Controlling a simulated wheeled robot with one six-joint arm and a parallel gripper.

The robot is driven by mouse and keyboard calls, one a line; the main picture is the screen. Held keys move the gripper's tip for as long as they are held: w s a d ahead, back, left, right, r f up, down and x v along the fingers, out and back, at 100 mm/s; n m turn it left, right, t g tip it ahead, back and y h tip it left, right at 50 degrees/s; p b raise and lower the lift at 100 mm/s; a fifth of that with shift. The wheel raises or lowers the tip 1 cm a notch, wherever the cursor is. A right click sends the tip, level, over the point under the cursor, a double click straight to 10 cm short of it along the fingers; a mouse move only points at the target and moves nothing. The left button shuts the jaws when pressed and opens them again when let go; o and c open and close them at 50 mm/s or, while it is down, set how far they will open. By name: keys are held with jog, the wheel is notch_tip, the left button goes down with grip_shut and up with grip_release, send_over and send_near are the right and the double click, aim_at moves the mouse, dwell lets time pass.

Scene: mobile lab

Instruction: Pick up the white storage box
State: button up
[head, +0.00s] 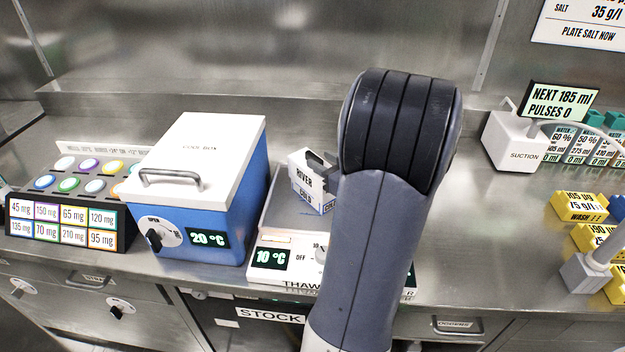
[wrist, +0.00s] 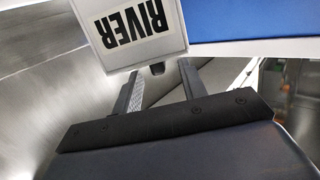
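The white storage box (head: 308,190) is a small white box with a "RIVER COLD" label, at the thaw unit just right of the cool box. In the wrist view its "RIVER" face (wrist: 140,33) fills the top middle. My gripper (head: 322,161) is at the box's upper right in the head view, partly hidden by my own arm. In the wrist view my gripper (wrist: 160,84) has its two fingers spread apart, reaching to the box's lower edge. Their tips are hidden there, so I cannot tell whether they press on the box.
The blue cool box (head: 215,205) with a white lid stands close on the left. The thaw unit (head: 285,262) reads 10 °C. Coloured jars (head: 68,184) stand farther left. A suction unit (head: 515,142) and yellow wash blocks (head: 578,207) are on the right.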

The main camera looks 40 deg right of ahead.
aim_at(310, 152)
jog(key=w, duration=0.2)
jog(key=w+f, duration=0.1)
jog(key=w, duration=0.3)
jog(key=shift+d+f, duration=0.15)
jog(key=shift+d, duration=0.15)
jog(key=shift+s, duration=0.1)
jog(key=shift+c, duration=0.2)
grip_shut()
